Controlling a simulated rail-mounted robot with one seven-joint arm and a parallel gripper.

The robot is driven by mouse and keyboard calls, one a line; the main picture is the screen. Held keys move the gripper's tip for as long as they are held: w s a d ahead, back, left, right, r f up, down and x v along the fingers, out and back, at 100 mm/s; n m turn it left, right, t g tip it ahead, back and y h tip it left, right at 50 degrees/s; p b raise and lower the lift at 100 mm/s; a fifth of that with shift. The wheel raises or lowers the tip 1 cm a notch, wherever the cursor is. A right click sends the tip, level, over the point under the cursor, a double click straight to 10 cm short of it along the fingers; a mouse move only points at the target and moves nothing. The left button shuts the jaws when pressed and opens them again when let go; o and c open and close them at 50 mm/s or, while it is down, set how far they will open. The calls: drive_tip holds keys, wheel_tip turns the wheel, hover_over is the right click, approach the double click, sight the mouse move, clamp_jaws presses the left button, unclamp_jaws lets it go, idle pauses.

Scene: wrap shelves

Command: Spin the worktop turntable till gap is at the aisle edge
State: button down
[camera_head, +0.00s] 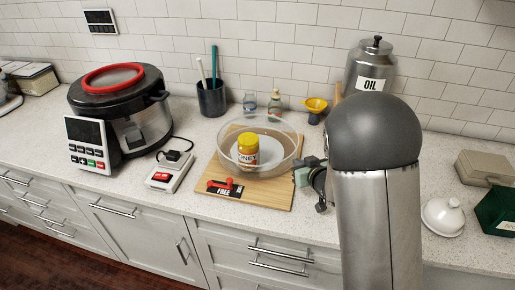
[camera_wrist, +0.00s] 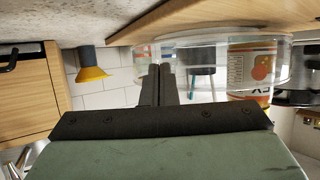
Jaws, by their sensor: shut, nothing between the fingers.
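The turntable (camera_head: 282,151) is a clear round tray with a transparent raised wall on a wooden board (camera_head: 267,197). A yellow-lidded jar labelled "NEY" (camera_head: 247,150) stands inside it. I cannot make out the gap in its wall. My gripper (camera_head: 299,164) is at the tray's right side, partly hidden by my arm. In the wrist view, which is upside down, my gripper's fingers (camera_wrist: 160,72) are together and empty beside the clear wall (camera_wrist: 220,50); contact is unclear. The jar (camera_wrist: 252,72) shows through the wall there.
A red lever (camera_head: 229,184) sits by a "FREE" label on the board's front. A cooker (camera_head: 120,105) and a white switch box (camera_head: 170,172) stand left. Behind are a dark cup (camera_head: 211,101), small bottles (camera_head: 274,101), a yellow funnel (camera_head: 316,105) and an oil can (camera_head: 371,65).

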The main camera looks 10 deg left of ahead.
sight(282, 166)
drive_tip(key=shift+w+a, duration=0.1)
drive_tip(key=shift+a, duration=0.25)
drive_tip(key=shift+s+a+b, duration=0.25)
drive_tip(key=shift+s, duration=0.3)
drive_tip(key=shift+s+a+b, duration=0.2)
drive_tip(key=shift+s+b, duration=0.05)
drive_tip(key=shift+s, duration=0.25)
drive_tip(key=shift+a, duration=0.1)
drive_tip(key=shift+s+a+b, duration=0.5)
drive_tip(key=shift+s+a, duration=0.25)
drive_tip(key=shift+s, duration=0.05)
drive_tip(key=shift+a, duration=0.1)
